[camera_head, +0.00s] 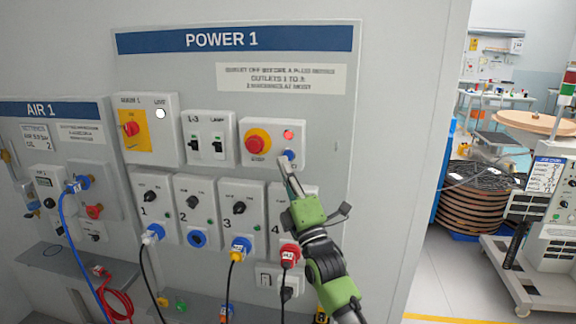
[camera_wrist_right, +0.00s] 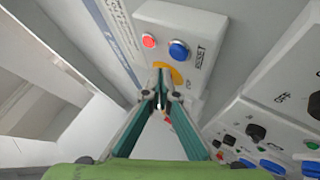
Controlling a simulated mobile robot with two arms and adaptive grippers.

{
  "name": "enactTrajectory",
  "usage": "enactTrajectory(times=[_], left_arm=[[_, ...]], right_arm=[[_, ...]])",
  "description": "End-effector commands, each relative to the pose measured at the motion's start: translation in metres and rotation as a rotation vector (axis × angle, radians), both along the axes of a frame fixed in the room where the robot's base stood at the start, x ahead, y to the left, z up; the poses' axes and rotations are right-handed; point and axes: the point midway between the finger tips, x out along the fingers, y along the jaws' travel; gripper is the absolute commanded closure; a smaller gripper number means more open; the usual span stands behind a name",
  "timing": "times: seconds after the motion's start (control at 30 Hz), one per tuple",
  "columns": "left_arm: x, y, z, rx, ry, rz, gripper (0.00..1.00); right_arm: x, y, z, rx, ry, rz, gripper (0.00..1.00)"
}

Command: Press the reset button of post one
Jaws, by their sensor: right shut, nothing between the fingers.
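The stop box (camera_head: 248,129) is on the POWER 1 panel. It carries a red stop knob (camera_head: 258,142) on yellow, a small red lamp (camera_head: 288,134) and a blue button (camera_head: 290,155). In the right wrist view the blue button (camera_wrist_right: 179,49) is marked RESET, with the red lamp (camera_wrist_right: 148,40) beside it. My right gripper (camera_head: 284,163) is shut and empty, its tips at the box's lower edge close to the blue button. In the right wrist view the tips (camera_wrist_right: 160,68) appear just below the button, apart from it. My left gripper is not in view.
Numbered outlets with black switches (camera_head: 240,208) sit below the box, some with plugs and hanging cables. The AIR 1 panel (camera_head: 50,110) is at left with a blue hose. A cable reel (camera_head: 470,195) and a wheeled machine (camera_head: 545,210) stand on the right.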

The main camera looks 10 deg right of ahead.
Motion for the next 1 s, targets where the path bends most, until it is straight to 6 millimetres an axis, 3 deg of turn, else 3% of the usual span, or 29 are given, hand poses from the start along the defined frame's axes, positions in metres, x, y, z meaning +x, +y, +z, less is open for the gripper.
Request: enactTrajectory(times=[0.23,1.0], left_arm=[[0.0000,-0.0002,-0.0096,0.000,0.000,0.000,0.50],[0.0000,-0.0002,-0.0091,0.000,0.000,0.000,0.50]], right_arm=[[0.0123,-0.0047,-0.0002,0.000,0.000,-0.001,1.00],[0.0126,-0.0046,0.0006,0.000,0.000,-0.001,1.00]])
